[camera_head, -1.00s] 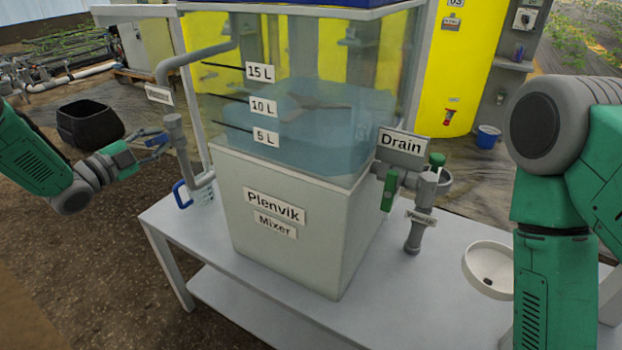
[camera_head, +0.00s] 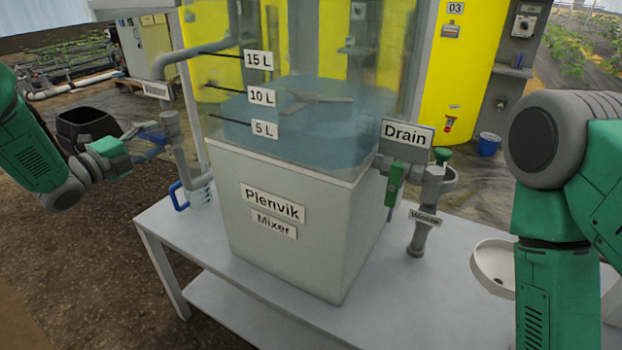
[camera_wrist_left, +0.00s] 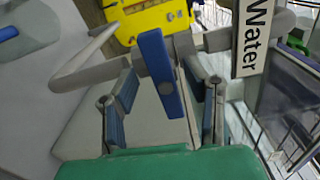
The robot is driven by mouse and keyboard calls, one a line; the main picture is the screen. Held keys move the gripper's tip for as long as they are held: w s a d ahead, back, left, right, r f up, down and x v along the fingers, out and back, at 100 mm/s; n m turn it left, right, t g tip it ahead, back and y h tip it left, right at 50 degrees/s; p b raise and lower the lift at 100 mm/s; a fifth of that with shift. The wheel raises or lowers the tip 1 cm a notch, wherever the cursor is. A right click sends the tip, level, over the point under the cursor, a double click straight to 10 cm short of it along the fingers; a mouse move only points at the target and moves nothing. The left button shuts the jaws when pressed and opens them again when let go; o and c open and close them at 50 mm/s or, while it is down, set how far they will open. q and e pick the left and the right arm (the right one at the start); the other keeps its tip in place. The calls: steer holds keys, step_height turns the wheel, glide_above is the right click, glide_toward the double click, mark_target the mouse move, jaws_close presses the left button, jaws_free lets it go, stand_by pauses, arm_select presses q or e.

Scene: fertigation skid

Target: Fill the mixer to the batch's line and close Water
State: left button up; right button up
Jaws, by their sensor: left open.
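The Plenvik mixer (camera_head: 290,225) stands on the bench, a clear tank above a pale base. Bluish liquid (camera_head: 310,125) in it reaches near the 10 L mark (camera_head: 262,96); the exact level is hard to read. The Water valve's blue lever (camera_wrist_left: 158,75) sits between the fingers of my left gripper (camera_wrist_left: 165,98), beside the Water sign (camera_wrist_left: 256,35). The gripper is open, with gaps on both sides of the lever. In the head view my left gripper (camera_head: 150,137) is at the grey inlet pipe (camera_head: 178,145). My right arm shows, but its gripper is out of view.
The Drain sign (camera_head: 407,134) and a green-handled valve (camera_head: 394,185) are right of the mixer. A white basin (camera_head: 492,266) is at right. A black bin (camera_head: 85,125) is behind my left arm.

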arm_select(q)
steer(key=shift+p+v, duration=0.35)
steer(key=shift+v, duration=1.05)
steer(key=v, duration=0.4)
steer(key=shift+r+p, duration=0.15)
steer(key=shift+p, duration=0.2)
